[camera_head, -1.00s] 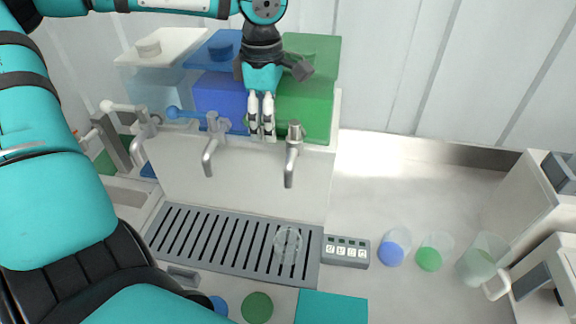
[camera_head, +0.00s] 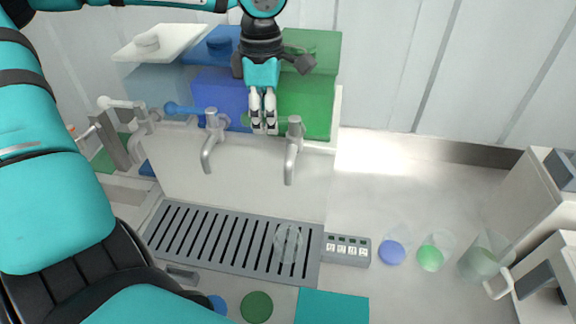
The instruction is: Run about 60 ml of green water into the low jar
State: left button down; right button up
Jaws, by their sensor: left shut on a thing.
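My left gripper (camera_head: 263,122) reaches down in front of the green tank (camera_head: 307,105). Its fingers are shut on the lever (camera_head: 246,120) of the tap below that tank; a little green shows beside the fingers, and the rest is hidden. The tap (camera_head: 292,155) points its spout down towards the drip tray. A clear low jar (camera_head: 288,243) stands on the slotted drip tray (camera_head: 160,232), roughly below this spout. I see no green water in it and no stream from the spout. My right gripper is not in view.
A blue tank (camera_head: 217,95) with its tap (camera_head: 210,140) and a white-lidded tank (camera_head: 160,42) stand left. The back-right counter is clear.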

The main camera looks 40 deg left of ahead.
pick_arm(q)
jog(key=shift+s+d+n, duration=0.2)
jog(key=shift+s+n, duration=0.05)
jog(key=shift+n, duration=0.35)
jog(key=n+b, duration=0.1)
jog(key=d+n+b, duration=0.1)
jog(key=shift+s+n, duration=0.4)
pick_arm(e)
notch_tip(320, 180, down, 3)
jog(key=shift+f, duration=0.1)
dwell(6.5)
